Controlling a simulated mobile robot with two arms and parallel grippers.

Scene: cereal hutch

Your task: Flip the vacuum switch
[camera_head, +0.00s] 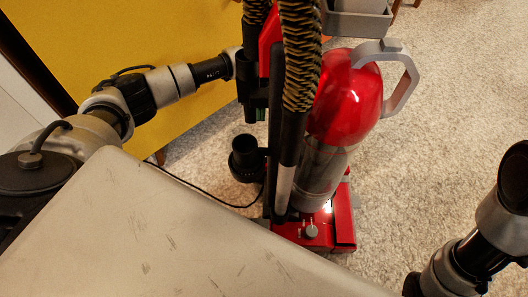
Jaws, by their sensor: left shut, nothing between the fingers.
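A red upright vacuum (345,100) with a clear bin stands on the carpet in the middle. A round grey knob (311,231) sits on top of its red floor head, with small pale marks beside it; I cannot tell whether it is the switch or how it is set. My left arm reaches in from the left, and my left gripper (258,100) points down at the vacuum's left side, beside the black-and-tan hose. It is shut and empty, well above the knob; contact with the vacuum cannot be told. My right arm shows at the lower right, but its gripper is not visible.
A yellow panel (130,45) of furniture stands behind my left arm. A grey tray (357,22) is behind the vacuum at the top. A dark cord (205,190) runs across the carpet left of the vacuum. The carpet (440,120) to the right is clear.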

